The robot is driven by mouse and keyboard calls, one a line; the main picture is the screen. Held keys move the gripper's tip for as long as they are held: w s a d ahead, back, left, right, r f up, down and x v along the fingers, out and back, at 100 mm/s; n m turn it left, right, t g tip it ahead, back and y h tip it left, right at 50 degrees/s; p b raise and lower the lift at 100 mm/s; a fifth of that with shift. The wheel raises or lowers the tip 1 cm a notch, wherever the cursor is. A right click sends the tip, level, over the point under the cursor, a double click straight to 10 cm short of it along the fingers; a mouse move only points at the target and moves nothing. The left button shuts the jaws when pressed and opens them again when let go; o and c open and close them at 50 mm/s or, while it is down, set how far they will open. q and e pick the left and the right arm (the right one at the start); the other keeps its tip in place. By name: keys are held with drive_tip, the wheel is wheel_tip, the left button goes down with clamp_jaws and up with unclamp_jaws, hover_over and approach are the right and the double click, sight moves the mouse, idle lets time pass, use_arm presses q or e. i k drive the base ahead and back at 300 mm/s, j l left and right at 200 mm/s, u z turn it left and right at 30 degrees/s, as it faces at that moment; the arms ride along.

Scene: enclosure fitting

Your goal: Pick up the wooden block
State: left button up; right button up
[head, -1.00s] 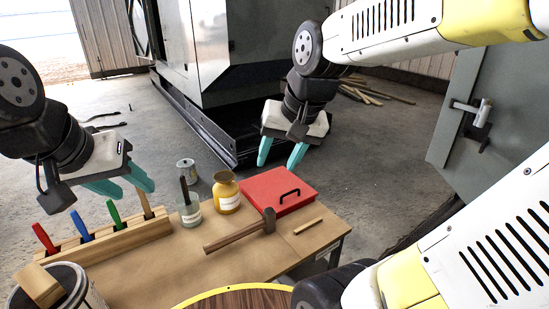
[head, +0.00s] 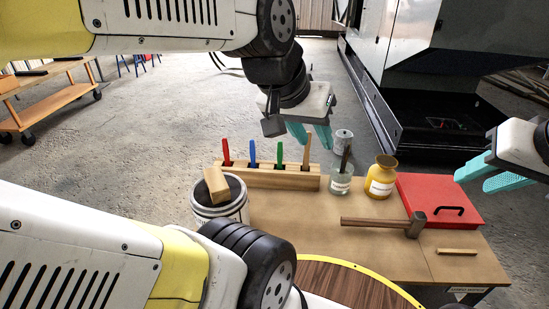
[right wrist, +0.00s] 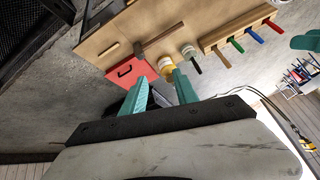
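My left gripper (head: 314,143) is open and empty, beyond and to the right of the block, above the right end of the tool rack. My right gripper (head: 472,183) is open and empty at the far right, near the red box. Its spread teal fingers also show in the right wrist view (right wrist: 160,80). The block does not show in that view.
On the table (head: 290,215) are a rack (head: 265,178) with several coloured-handled tools, a glass jar (head: 340,183), a yellow jar (head: 381,178), a hammer (head: 375,223), a red box (head: 435,200) and a thin wooden strip (head: 457,252). A round wooden top (head: 345,280) is in front.

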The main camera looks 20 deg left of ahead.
sight(218, 189)
drive_tip(key=j+u, duration=0.15)
drive_tip(key=u, duration=1.5)
drive_tip(key=k+l+u, duration=0.15)
drive_tip(key=u, duration=0.2)
drive_tip(key=k+l+u, duration=0.15)
drive_tip(key=u, duration=0.25)
